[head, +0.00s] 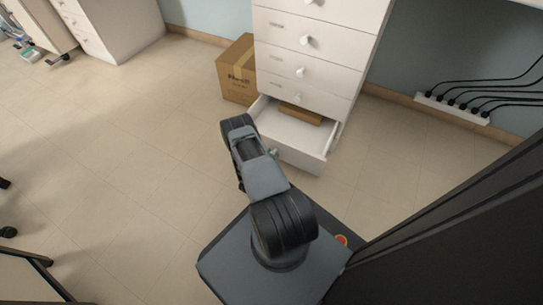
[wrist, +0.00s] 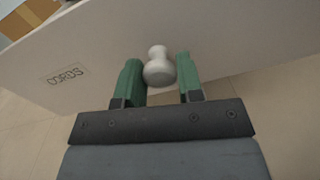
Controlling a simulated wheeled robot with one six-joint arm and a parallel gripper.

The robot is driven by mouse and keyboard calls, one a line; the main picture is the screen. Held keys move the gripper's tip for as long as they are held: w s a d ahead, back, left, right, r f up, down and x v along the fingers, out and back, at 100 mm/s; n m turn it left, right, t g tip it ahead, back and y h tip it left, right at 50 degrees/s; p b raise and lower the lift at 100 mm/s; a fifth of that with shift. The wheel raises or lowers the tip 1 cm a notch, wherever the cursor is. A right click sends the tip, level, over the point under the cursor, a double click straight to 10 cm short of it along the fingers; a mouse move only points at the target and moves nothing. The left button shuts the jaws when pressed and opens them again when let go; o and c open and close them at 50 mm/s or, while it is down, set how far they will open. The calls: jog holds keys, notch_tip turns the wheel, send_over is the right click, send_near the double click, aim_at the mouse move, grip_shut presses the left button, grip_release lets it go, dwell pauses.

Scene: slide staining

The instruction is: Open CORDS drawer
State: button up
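The white CORDS drawer (head: 290,149) is the lowest in the white cabinet and stands pulled well out, with a brown item (head: 301,114) inside near the back. In the wrist view its front (wrist: 110,55) carries the label CORDS (wrist: 66,76) and a pale round knob (wrist: 159,67). My gripper (wrist: 158,82) has its two green fingers on either side of the knob, with a gap showing on at least the right side. In the head view my gripper (head: 272,153) is at the drawer front, mostly hidden by my arm.
A cardboard box (head: 237,70) stands on the floor left of the cabinet. Closed drawers (head: 304,69) are above the open one. A power strip with black cords (head: 452,107) lies by the right wall.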

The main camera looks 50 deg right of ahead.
grip_shut()
jog(key=s+a+p, duration=0.1)
jog(key=s+a, duration=0.1)
jog(key=a, duration=0.7)
jog(key=shift+s+a, duration=0.15)
jog(key=o, duration=0.5)
grip_release()
